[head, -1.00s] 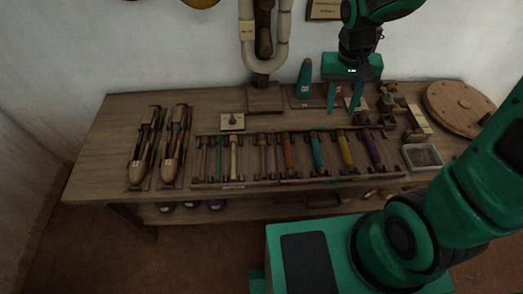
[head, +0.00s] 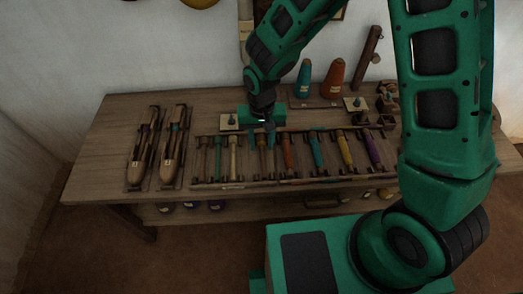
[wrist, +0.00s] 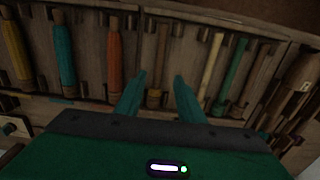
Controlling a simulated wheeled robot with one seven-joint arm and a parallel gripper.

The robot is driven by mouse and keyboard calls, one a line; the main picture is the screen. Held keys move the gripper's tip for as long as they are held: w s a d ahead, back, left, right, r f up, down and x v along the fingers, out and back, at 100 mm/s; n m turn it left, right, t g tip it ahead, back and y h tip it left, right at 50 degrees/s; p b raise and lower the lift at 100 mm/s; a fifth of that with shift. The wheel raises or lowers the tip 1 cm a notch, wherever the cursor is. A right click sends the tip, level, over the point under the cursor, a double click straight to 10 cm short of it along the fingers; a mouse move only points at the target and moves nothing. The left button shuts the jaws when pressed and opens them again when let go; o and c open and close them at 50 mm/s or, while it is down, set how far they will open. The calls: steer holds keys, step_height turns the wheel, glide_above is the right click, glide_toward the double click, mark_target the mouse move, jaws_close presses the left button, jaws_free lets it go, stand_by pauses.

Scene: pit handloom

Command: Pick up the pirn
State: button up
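A rack (head: 240,184) on the table holds a row of pirns. A plain brown pirn (head: 263,158) lies in it between a pale yellow pirn (head: 233,157) and an orange pirn (head: 287,153). My gripper (head: 261,140) hangs over the back end of the brown pirn, with its fingers pointing down. In the wrist view my gripper (wrist: 160,88) is open and empty, and the brown pirn (wrist: 158,60) shows in line with the gap between the fingers. The gripper's height above the pirn cannot be told. Part of the pirn's back end is hidden in the head view.
Green (head: 218,156), teal (head: 316,150), yellow (head: 345,150) and purple (head: 372,150) pirns also lie in the rack. Two shuttles (head: 168,165) lie at the left. A teal cone (head: 303,80) and an orange cone (head: 334,80) stand behind. Bare table shows left of the shuttles.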

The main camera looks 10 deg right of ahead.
mark_target(263, 155)
steer(key=shift+d+f, duration=0.2)
steer(key=shift+f, duration=2.6)
jaws_close()
